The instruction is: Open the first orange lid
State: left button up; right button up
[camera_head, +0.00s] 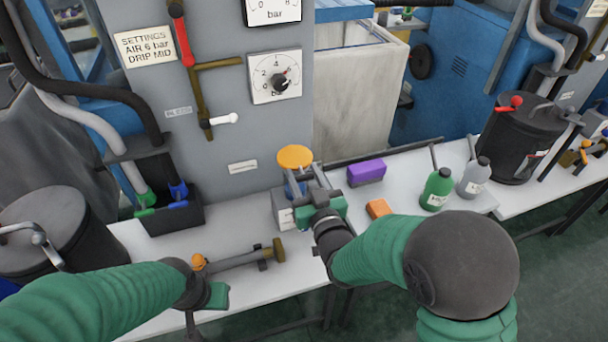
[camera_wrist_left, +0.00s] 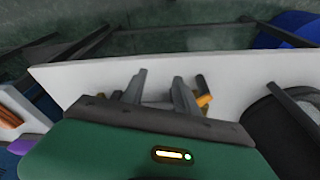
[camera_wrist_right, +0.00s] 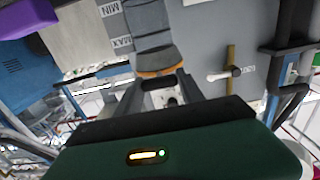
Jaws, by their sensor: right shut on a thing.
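An orange lid (camera_head: 295,157) sits on top of a small blue-bodied container (camera_head: 291,185) at the front of the grey machine panel. My right gripper (camera_head: 312,176) is at the lid, with its fingers shut on it. In the right wrist view the orange rim (camera_wrist_right: 158,73) lies at the fingertips, against a grey cylinder. I cannot tell whether the lid has turned or come loose. The fingers and green palm hide part of the container.
A brass-ended bar (camera_head: 245,258) lies on the white table near my left gripper. A purple box (camera_head: 366,172), an orange block (camera_head: 379,208), a green bottle (camera_head: 436,188) and a grey bottle (camera_head: 474,177) stand to the right. A black bin (camera_head: 170,210) is left of the container.

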jog(key=shift+a, duration=0.15)
jog(key=c, duration=0.5)
grip_shut()
pick_arm(q)
jog(key=shift+r, duration=0.1)
pick_arm(e)
jog(key=shift+r, duration=0.1)
